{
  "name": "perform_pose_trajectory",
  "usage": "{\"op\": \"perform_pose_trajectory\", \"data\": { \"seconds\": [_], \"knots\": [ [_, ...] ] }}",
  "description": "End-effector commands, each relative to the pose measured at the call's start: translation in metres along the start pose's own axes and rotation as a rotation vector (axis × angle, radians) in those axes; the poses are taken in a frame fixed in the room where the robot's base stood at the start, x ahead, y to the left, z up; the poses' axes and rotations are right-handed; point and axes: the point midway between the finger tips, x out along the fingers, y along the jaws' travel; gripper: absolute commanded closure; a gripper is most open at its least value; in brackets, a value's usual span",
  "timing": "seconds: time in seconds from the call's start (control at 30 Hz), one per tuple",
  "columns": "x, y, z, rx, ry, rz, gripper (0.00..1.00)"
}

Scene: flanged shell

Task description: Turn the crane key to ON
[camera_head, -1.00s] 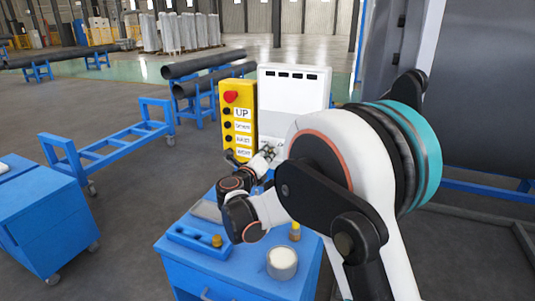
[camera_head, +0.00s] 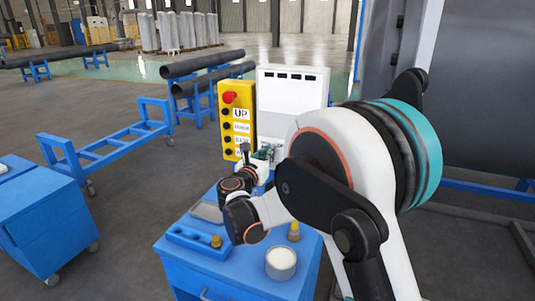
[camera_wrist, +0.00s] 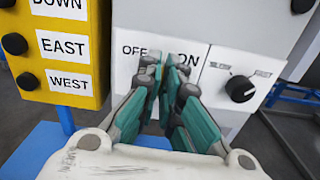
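My gripper (camera_wrist: 164,68) has teal fingers, and its fingertips are close together in front of the white panel (camera_wrist: 210,22), between the OFF label (camera_wrist: 133,50) and the ON label (camera_wrist: 187,59). A small yellowish bit shows at the fingertips. The crane key is not clearly visible there, and the fingers cover that spot. I cannot tell whether they grip it. In the head view my gripper (camera_head: 263,152) is at the lower front of the white control box (camera_head: 292,95), partly hidden by my arm.
A black knob (camera_wrist: 240,89) sits on the panel to the right. The yellow button box (camera_head: 237,118) with a red knob stands close on the left. On the blue cart (camera_head: 215,270) are a round white-topped container (camera_head: 281,263) and small yellow-topped items.

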Motion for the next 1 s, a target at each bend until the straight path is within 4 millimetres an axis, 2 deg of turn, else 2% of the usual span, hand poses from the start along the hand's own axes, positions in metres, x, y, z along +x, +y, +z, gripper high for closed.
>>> {"op": "perform_pose_trajectory", "data": {
  "seconds": [0.5, 0.8, 1.0],
  "knots": [
    [-0.0007, -0.0037, -0.0020, 0.468, 0.002, 0.000, 1.00],
    [-0.0008, -0.0051, -0.0029, 0.647, 0.002, -0.001, 1.00],
    [-0.0008, -0.0055, -0.0033, 0.706, 0.002, -0.001, 1.00]
  ]
}}
